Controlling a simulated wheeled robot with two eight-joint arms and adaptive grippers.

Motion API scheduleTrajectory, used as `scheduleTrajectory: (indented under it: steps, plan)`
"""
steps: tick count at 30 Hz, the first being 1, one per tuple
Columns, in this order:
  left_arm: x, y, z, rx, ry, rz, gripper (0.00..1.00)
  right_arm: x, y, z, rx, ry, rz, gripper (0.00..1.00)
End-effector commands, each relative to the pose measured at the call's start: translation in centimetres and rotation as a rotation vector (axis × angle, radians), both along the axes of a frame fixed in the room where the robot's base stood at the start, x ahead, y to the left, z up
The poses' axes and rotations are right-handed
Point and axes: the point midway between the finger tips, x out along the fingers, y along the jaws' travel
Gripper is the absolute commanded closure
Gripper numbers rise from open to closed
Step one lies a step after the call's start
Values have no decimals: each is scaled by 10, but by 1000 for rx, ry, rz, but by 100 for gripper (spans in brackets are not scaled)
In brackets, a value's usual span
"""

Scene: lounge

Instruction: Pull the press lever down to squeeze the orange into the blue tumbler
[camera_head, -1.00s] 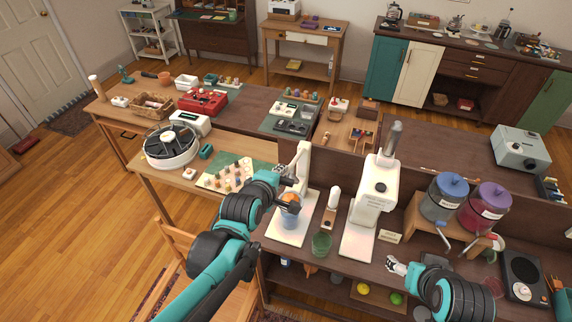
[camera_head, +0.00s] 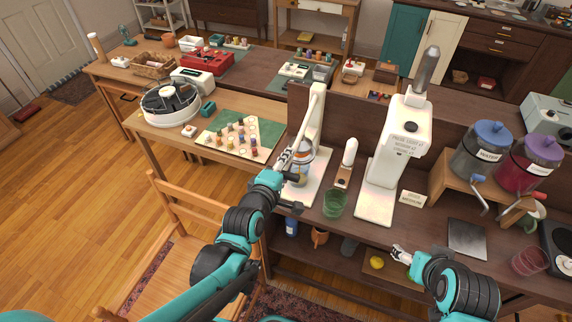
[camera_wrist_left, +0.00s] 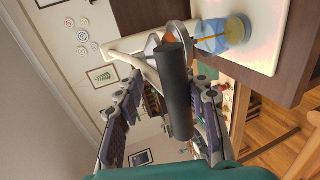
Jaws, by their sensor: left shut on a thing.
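The white juice press (camera_head: 316,108) stands upright on its pale base at the front of the counter. My left gripper (camera_head: 287,170) is at its front left, shut on the lever's black handle, which shows in the left wrist view (camera_wrist_left: 174,92) between the fingers. The blue tumbler (camera_wrist_left: 228,33) stands on the press base, with orange-coloured liquid in it and an orange streak above. The orange (camera_wrist_left: 181,36) shows only partly in the press head, behind the handle. In the head view the gripper partly covers the tumbler (camera_head: 302,168). My right gripper (camera_head: 402,254) is away at the front right, its opening unclear.
A green glass (camera_head: 334,204) stands right of the press base. A taller white machine (camera_head: 401,140) stands further right, then jars on a wooden stand (camera_head: 466,190). A wooden chair (camera_head: 180,240) is at front left.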

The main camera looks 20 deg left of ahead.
Motion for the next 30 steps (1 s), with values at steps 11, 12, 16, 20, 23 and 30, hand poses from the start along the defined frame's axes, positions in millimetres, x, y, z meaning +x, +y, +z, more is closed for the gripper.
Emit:
scheduleTrajectory:
  steps: [11,12,16,20,23,30]
  plan:
    - [6,-1,-12,1,5,-2,100,0,0,-11,0,0,0,28]
    - [6,-1,-12,1,6,-2,100,0,0,-11,0,0,0,28]
    - [6,-1,-12,0,6,-2,100,0,0,-11,0,0,0,28]
    - [6,-1,-12,0,6,-2,65,0,0,-11,0,0,0,28]
    - [6,-1,-12,0,6,-2,65,0,0,-11,0,0,0,28]
    - [5,-1,-12,1,6,-2,65,0,0,-11,0,0,0,28]
